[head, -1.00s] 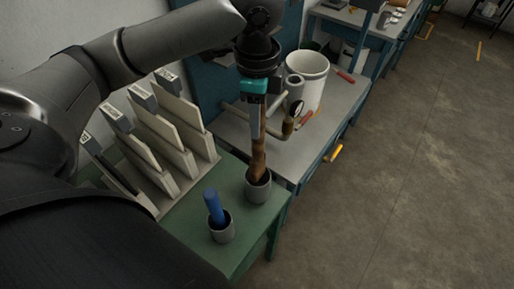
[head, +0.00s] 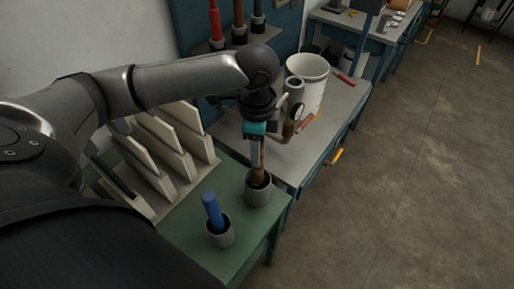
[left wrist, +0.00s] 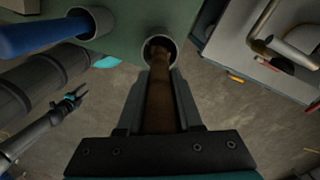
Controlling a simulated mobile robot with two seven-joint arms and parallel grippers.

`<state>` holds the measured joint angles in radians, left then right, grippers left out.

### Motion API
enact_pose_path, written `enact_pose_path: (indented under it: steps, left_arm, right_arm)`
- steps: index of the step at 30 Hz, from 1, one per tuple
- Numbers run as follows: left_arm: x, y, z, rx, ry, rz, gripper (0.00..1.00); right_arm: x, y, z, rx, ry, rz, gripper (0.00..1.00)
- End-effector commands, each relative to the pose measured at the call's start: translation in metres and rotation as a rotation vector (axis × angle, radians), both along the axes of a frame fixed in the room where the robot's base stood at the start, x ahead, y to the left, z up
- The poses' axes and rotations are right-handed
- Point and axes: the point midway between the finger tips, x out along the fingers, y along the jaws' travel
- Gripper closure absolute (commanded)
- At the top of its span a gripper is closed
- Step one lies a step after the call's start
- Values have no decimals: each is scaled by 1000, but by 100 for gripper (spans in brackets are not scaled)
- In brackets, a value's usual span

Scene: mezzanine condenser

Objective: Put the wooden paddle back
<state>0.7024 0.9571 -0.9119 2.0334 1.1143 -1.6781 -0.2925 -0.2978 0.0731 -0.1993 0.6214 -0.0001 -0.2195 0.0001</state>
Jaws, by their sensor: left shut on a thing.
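The brown wooden paddle (head: 260,178) stands nearly upright, its lower end inside a grey cup (head: 257,194) on the green table. My left gripper (head: 256,158) is shut on the paddle above the cup. In the left wrist view the paddle (left wrist: 159,105) runs between the fingers of my left gripper (left wrist: 160,88) into the cup's mouth (left wrist: 176,46). The cup hides the paddle's lower end. My right gripper (left wrist: 76,97) shows small at the left of the left wrist view, away from the paddle; its jaw state is unclear.
A second grey cup (head: 220,236) with a blue-handled thing (head: 212,209) stands close by on the green table (head: 192,228). A rack of pale boards (head: 170,150) is left of the paddle. A grey bench (head: 342,105) with a white bucket (head: 308,78) lies behind.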

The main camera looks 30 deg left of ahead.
Motion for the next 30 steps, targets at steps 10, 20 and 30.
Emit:
enact_pose_path:
  steps: [10, 20, 30]
  left_arm:
    - [0, 0, -2, 1, 1, 0, 36]
    - [0, 0, 4, -1, 0, 0, 36]
    - [1, 0, 72, 0, -4, 0, 36]
  right_arm:
    - [-3, -5, 0, -7, 5, 2, 50]
    - [-3, -6, 0, -8, 6, 3, 50]
    - [-3, -6, 12, -8, 6, 3, 50]
